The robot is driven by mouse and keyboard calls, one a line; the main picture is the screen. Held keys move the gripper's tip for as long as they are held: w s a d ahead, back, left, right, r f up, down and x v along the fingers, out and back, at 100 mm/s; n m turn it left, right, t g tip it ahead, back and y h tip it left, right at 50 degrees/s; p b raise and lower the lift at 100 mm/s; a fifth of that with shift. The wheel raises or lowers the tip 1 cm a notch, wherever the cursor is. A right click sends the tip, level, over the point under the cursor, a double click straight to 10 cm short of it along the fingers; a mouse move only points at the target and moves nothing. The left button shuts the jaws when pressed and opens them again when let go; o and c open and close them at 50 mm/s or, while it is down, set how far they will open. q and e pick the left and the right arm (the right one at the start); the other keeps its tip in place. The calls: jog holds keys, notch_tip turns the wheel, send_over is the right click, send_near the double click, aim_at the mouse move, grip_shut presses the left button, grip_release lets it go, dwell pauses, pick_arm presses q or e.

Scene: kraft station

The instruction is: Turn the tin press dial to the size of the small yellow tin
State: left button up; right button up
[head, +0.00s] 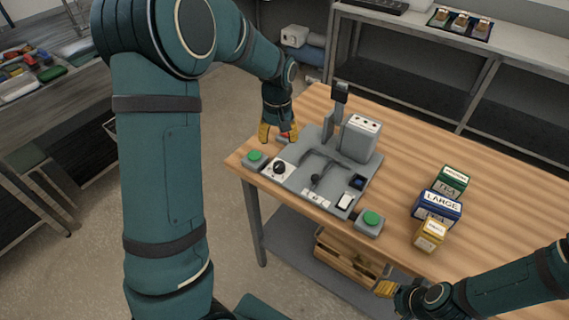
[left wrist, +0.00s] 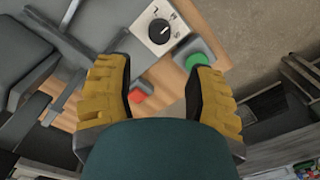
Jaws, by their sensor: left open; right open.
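The tin press (head: 322,170) is a grey machine on the wooden table. Its dial (head: 279,168) is a black knob on a white plate at the press's left front corner; it also shows in the left wrist view (left wrist: 160,32). I cannot read its setting. My left gripper (head: 279,136) is open and empty behind the dial, by a red button (left wrist: 137,96); its fingers are apart from the dial. The small yellow tin (head: 429,236) stands at the right, in front of a blue tin marked LARGE (head: 438,207) and a green tin (head: 453,180). My right gripper (head: 385,289) is open beyond the table's front edge.
Green buttons on grey boxes flank the press, one at the left (head: 255,159) by the dial and one at the right (head: 370,219). A lever (head: 335,110) rises at the back. A wooden crate (head: 345,262) sits on the shelf below.

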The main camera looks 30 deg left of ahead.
aim_at(279, 164)
pick_arm(q)
notch_tip(279, 164, down, 12)
jog(key=shift+r+b, duration=0.1)
jog(key=shift+b, duration=0.55)
jog(key=shift+c, duration=0.4)
grip_shut()
